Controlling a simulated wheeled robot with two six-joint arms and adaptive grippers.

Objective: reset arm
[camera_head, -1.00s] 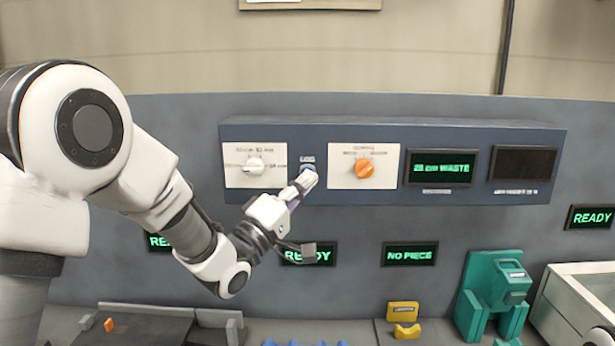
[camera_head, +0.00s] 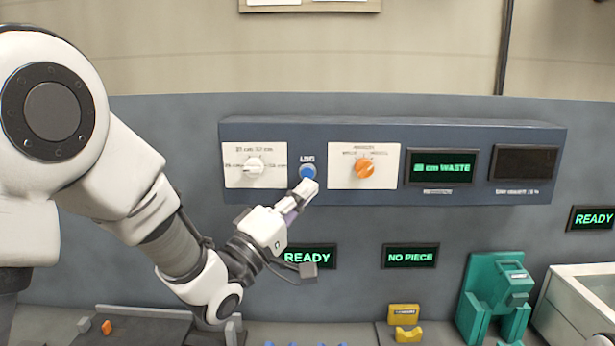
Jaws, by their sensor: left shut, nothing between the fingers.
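My left gripper (camera_head: 305,192) is shut and empty. It is in front of the control panel (camera_head: 470,135), with its tip just below the blue round button (camera_head: 308,171). The button is now mostly uncovered, and I cannot tell whether the tip touches it. My left arm comes in from the left and bends up toward the panel. My right gripper is not in view.
Below are a NO PIECE sign (camera_head: 410,256), a yellow holder (camera_head: 406,333), a green machine (camera_head: 494,295) and a white bin (camera_head: 572,300).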

